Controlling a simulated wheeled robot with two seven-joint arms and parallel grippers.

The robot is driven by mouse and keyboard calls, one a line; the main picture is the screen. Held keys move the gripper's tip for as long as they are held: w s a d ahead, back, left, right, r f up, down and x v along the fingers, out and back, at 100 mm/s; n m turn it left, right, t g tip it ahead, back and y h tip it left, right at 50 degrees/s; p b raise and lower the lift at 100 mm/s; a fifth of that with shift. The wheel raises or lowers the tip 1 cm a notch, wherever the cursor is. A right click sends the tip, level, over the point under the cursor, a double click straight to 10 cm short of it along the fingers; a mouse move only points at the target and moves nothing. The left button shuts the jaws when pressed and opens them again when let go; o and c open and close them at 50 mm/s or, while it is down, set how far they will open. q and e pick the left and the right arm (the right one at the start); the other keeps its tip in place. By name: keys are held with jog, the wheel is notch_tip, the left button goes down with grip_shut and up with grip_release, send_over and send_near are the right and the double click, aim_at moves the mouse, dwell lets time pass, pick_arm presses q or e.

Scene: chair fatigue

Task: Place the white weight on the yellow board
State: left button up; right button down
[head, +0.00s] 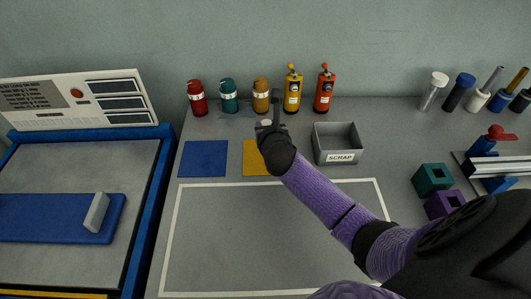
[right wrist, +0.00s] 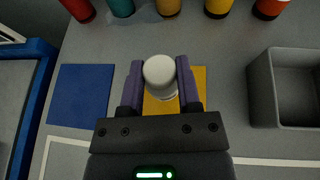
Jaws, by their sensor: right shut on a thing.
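The white weight (right wrist: 159,74) is a pale cylinder between the fingers of my right gripper (right wrist: 160,82) in the right wrist view, and the gripper is shut on it. In the head view the weight (head: 266,123) shows only as a small pale spot beside my right gripper (head: 270,127). The yellow board (head: 252,161) is a flat square, partly hidden by my right arm. In the right wrist view the board (right wrist: 199,88) lies below and around the weight. I cannot tell whether the weight touches it. My left gripper is not in view.
A blue square (head: 204,158) lies left of the yellow one. A grey scrap bin (head: 338,150) stands to the right. Several coloured canisters (head: 229,96) line the back. A blue-framed bench (head: 150,190) is at left. The white-outlined area (head: 230,240) in front is clear.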

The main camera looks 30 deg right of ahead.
notch_tip(320, 180, down, 7)
jog(key=b, duration=0.3)
jog(key=shift+f, duration=0.1)
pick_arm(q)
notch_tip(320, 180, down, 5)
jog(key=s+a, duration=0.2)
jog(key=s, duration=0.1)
pick_arm(e)
jog(key=shift+f+b, duration=0.1)
jog(key=shift+b, duration=0.2)
jog(key=c, duration=0.7)
grip_release()
jog(key=shift+f, duration=0.1)
jog(key=o, duration=0.4)
jog(key=p+v, duration=0.1)
jog(key=v, duration=0.3)
jog(key=p+v, duration=0.2)
jog(key=v, duration=0.2)
jog(key=p+v, duration=0.2)
jog(key=v, duration=0.2)
jog(key=shift+w+r, duration=0.1)
jog(key=shift+r, duration=0.15)
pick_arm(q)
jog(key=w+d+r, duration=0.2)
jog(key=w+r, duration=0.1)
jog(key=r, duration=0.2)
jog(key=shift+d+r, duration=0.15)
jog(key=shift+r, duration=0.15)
